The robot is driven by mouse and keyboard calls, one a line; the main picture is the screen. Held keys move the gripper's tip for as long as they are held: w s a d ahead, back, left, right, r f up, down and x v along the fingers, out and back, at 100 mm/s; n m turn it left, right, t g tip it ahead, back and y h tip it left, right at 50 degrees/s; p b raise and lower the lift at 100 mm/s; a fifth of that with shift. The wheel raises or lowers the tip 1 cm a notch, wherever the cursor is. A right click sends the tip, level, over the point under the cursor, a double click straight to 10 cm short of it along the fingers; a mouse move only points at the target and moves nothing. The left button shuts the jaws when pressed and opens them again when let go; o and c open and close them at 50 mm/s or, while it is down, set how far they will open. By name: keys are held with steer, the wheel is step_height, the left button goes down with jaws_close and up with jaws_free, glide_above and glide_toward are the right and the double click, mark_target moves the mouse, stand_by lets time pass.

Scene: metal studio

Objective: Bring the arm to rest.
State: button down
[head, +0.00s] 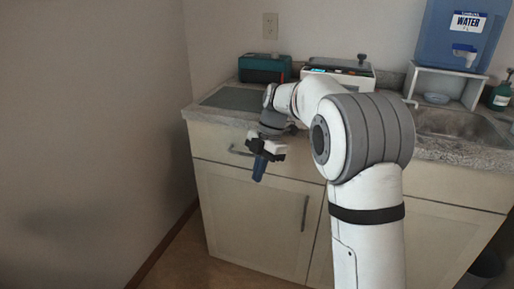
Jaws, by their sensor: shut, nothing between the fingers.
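My gripper (258,174) is at the end of my white and grey arm, left of the picture's middle. It points down in front of the cabinet, below the front edge of the counter. Its dark blue fingers are together and hold nothing. It is apart from the cabinet front as far as I can tell; the exact gap does not show. My upper arm hides part of the counter and cabinet behind it.
A speckled counter (200,112) bears a teal device (262,68), a white device (338,72), a sink (460,124), a blue water container (455,38) on a white stand (446,72) and a green bottle (501,95). Cabinet doors (250,215) are below. The left floor is narrow beside the wall.

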steer(key=s+d+r+m+t+h+p, duration=0.1)
steer(key=s+d+r+m+p, duration=0.3)
steer(key=s+r+m+p, duration=0.3)
steer(key=s+d+r+m+t+p, duration=0.1)
steer(key=s+d+r+m+p, duration=0.4)
steer(key=r, duration=0.4)
steer(key=s+d+r+m+t+h+p, duration=0.1)
steer(key=s+d+r+m+p, duration=0.1)
steer(key=s+m+p, duration=0.3)
steer(key=s+d+r+m+t+p, duration=0.2)
steer(key=s+m+p, duration=0.3)
steer(key=s+m, duration=0.4)
steer(key=shift+s+d+r+h+p, duration=0.4)
steer(key=shift+s+d+r, duration=0.2)
steer(key=shift+d, duration=0.1)
steer(key=shift+w, duration=0.1)
